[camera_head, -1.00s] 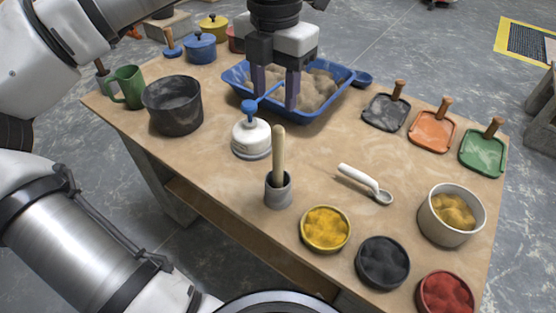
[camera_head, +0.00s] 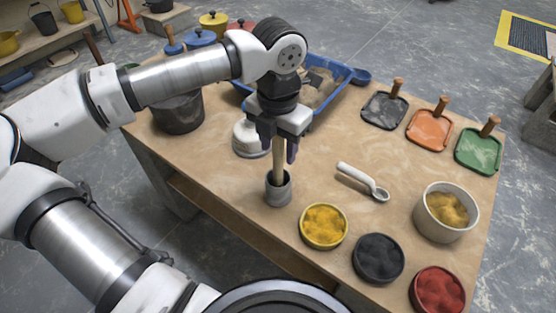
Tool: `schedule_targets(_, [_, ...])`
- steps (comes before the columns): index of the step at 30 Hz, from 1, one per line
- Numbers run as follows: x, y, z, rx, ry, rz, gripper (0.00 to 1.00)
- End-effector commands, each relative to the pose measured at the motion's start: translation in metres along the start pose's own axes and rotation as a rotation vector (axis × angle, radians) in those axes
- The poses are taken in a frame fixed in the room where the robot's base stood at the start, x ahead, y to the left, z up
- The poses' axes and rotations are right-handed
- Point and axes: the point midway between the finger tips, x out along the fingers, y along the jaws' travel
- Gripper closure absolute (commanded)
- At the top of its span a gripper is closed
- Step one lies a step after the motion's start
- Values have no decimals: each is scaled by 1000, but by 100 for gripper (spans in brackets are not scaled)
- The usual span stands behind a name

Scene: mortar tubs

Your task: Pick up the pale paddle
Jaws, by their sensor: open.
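The pale paddle (camera_head: 278,172) is a light wooden stick standing nearly upright in a small grey cup (camera_head: 278,190) near the table's front edge. Its lower end is hidden inside the cup. My gripper (camera_head: 279,150) points down over the paddle, with its dark fingers open. The paddle's upper end is hidden behind or between the fingers; one finger shows just right of the stick. I cannot tell whether either finger touches it.
A white lidded pot (camera_head: 248,140) stands close behind the cup, partly hidden. A yellow tub (camera_head: 324,226) is to its front right, and a white scoop (camera_head: 362,181) lies to the right. A blue tray (camera_head: 340,88) is behind my arm.

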Motion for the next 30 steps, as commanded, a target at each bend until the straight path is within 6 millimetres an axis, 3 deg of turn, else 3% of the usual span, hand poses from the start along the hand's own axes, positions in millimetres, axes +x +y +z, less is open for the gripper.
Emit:
schedule_targets(5, [0, 0, 0, 0, -1, 0, 55])
schedule_targets(15, [0, 0, 0, 0, -1, 1, 99])
schedule_targets(24, [-3, 0, 0, 0, -2, 2, 100])
schedule_targets(30, [-33, 1, 1, -1, -4, 5, 100])
